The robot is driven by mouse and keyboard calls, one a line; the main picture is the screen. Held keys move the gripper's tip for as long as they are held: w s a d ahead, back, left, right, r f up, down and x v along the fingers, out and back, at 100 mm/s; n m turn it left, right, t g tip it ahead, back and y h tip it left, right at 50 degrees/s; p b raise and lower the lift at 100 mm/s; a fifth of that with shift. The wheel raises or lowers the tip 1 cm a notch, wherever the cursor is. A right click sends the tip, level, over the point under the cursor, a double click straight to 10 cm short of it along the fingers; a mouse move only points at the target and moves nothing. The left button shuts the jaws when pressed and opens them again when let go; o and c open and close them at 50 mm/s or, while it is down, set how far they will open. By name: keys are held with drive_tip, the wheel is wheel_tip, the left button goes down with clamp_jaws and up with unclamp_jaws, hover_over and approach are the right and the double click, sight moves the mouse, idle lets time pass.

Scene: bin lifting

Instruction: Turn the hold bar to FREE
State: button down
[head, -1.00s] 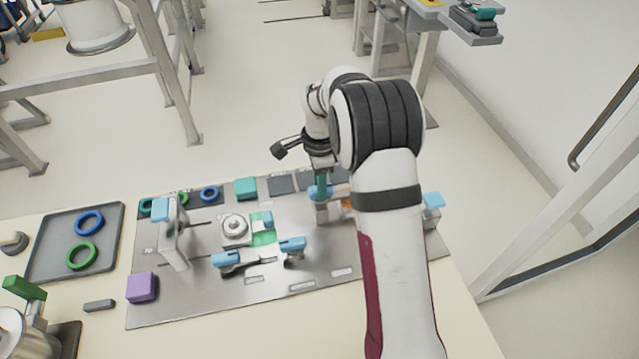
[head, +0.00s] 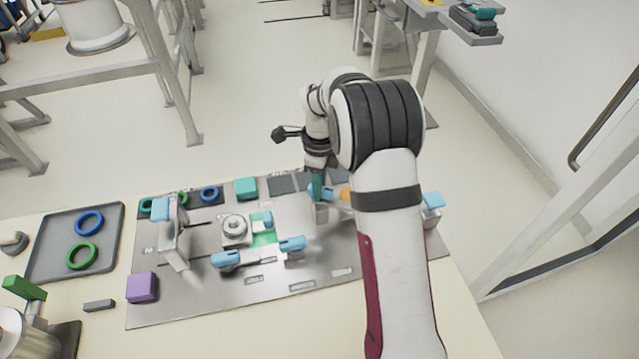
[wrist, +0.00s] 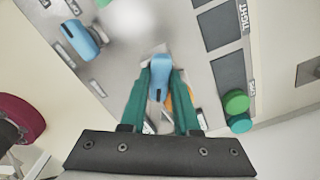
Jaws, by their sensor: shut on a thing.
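My gripper (head: 317,188) is at the back middle of the metal plate, its teal fingers pointing down. In the wrist view my gripper (wrist: 160,88) is shut on a light-blue handle (wrist: 160,70), one finger on each side. This handle looks like the end of the hold bar; the rest of it is hidden between the fingers. An orange part (wrist: 181,108) shows behind the right finger. In the head view the blue handle (head: 313,193) is partly covered by the fingers. No FREE mark is readable, and the bar's angle is hard to tell.
A purple block (head: 142,287) and a grey tray (head: 50,262) with rings lie left. My arm hides the plate's right part.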

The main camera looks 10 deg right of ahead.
drive_tip(key=m, duration=1.1)
drive_tip(key=shift+m, duration=0.3)
idle(0.3)
drive_tip(key=c, duration=0.6)
unclamp_jaws()
drive_tip(key=shift+c, duration=0.2)
wheel_tip(320, 180, up, 16)
